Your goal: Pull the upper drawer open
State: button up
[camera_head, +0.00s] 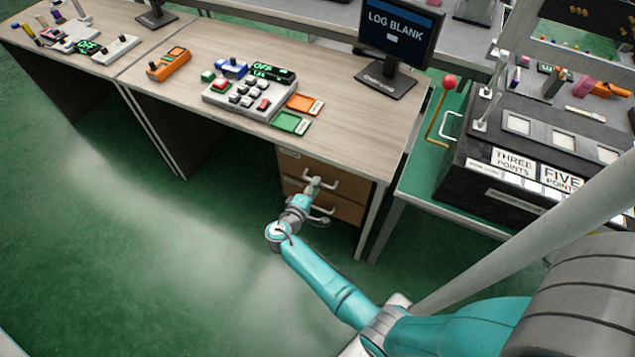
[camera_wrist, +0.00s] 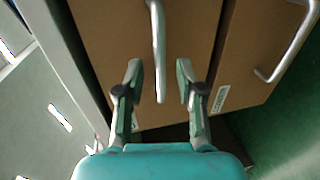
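The upper drawer (camera_head: 355,187) is a brown front under the right end of the desk and looks shut. Its pale bar handle (camera_head: 328,181) is partly hidden by my gripper (camera_head: 312,186). In the wrist view the upper drawer (camera_wrist: 100,40) fills the middle left, and its handle (camera_wrist: 158,50) runs between the two fingers of my gripper (camera_wrist: 159,72). The fingers are apart, one on each side of the bar, with visible gaps. The lower drawer (camera_head: 345,210) sits just below; its handle (camera_wrist: 290,45) shows at the right of the wrist view.
The desk top (camera_head: 215,55) above holds a button panel (camera_head: 250,92), an orange device (camera_head: 169,64), coloured trays (camera_head: 290,122) and a monitor (camera_head: 395,35). A desk leg (camera_head: 372,222) stands just right of the drawers. The green floor (camera_head: 150,240) in front is clear.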

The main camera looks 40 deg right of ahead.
jog(key=shift+x, duration=1.3)
jog(key=shift+c, duration=0.2)
grip_shut()
